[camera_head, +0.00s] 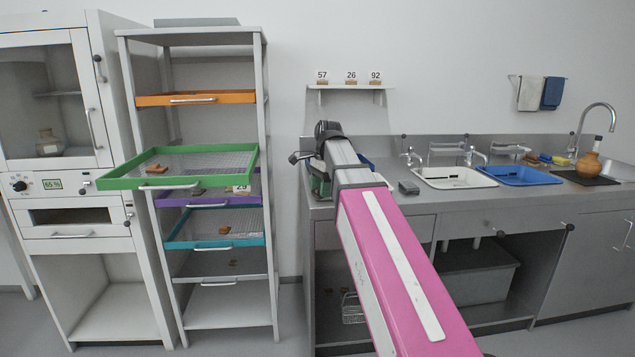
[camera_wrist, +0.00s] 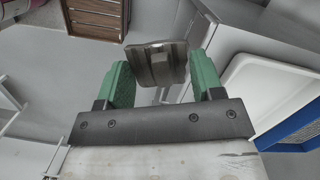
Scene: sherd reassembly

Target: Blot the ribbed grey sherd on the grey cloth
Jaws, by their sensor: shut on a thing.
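My gripper (camera_wrist: 162,80) has green fingers and is shut on the ribbed grey sherd (camera_wrist: 158,62), a curved dark grey piece that shows between them in the wrist view. In the head view my gripper (camera_head: 321,184) is over the left end of the counter, mostly hidden behind my pink arm, and the sherd cannot be made out there. A pale grey cloth (camera_head: 530,93) hangs on the wall rail at the upper right, beside a blue cloth (camera_head: 552,93), well away from my gripper.
The grey counter (camera_head: 450,206) holds a white basin (camera_head: 455,184), a blue basin (camera_head: 527,182), a small dark grey block (camera_head: 408,187) and a jug (camera_head: 589,165) on a black mat. A rack with a pulled-out green tray (camera_head: 100,183) stands left. Taps rise behind the basins.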

